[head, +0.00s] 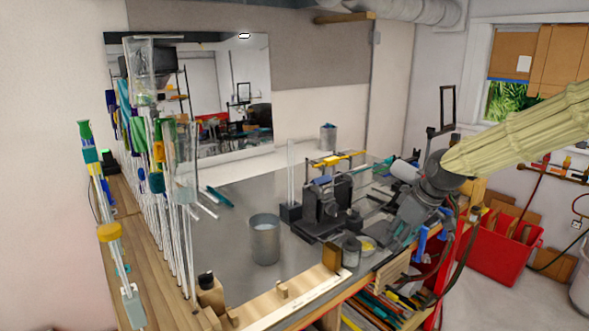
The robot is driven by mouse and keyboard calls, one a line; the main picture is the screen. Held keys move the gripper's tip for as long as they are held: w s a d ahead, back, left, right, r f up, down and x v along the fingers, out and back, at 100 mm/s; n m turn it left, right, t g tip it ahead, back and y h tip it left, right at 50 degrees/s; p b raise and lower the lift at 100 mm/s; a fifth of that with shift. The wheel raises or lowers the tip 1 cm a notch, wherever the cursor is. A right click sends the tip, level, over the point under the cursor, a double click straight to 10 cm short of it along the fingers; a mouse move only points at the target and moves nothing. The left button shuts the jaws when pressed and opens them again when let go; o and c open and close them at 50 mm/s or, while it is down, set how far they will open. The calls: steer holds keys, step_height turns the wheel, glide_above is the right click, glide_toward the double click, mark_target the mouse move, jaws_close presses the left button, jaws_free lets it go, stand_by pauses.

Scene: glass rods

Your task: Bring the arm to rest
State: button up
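My arm comes in from the right in a cream ribbed sleeve (520,130), with a dark grey wrist (440,175) at its lower end. My gripper (388,250) points down and left over the right part of the bench. Its fingers blend into the dark clutter behind, so I cannot tell whether they are open or shut. No held rod can be made out there. Several clear glass rods (180,245) stand upright in a row along the left, well apart from my gripper.
The grey bench top (235,200) carries a metal can (265,240), a dark instrument (325,205) and small jars (351,250) near my gripper. A red bin (495,245) stands at right. Clear bench surface lies between the rods and the can.

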steer(key=s+a+f+m+g+b, duration=0.15)
steer(key=s+f, duration=0.35)
steer(key=f, duration=0.6)
steer(key=s+a+f+m, duration=0.1)
steer(key=s+a+f, duration=0.3)
steer(key=f, duration=0.8)
steer(key=s+a+f+m+b, duration=0.1)
steer(key=s+f+m, duration=0.1)
steer(key=s+f, duration=0.65)
steer(key=s+d+f+m+g+h+b, duration=0.1)
steer(key=s+f, duration=1)
steer(key=s, duration=0.3)
steer(key=s+d+f+m+g+h+b, duration=0.1)
steer(key=s+d+f+m+b, duration=0.1)
steer(key=s+f, duration=0.9)
steer(key=s, duration=0.3)
steer(key=shift+s+d+f+h+b, duration=0.2)
steer(key=shift+s+h+b, duration=0.1)
steer(key=shift+s+h, duration=0.1)
